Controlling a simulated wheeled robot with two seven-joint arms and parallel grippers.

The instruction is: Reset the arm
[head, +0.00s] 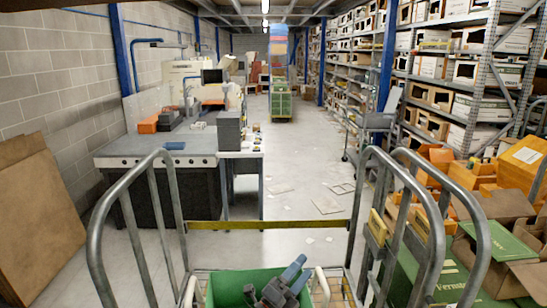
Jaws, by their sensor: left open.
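My left gripper (297,275) shows at the bottom centre of the head view, over a green crate (232,285). Its two blue-grey fingers point up and to the right and stand a little apart, with nothing seen between them. The picture's lower edge cuts off the rest of my left arm. My right gripper is not in view.
A metal cart frame with tall bent rails (165,220) surrounds the crate, with a yellow bar (268,225) across. A workbench (160,150) stands ahead left, loaded shelves (455,80) and cardboard boxes (520,165) right. The middle aisle has open floor with scattered sheets.

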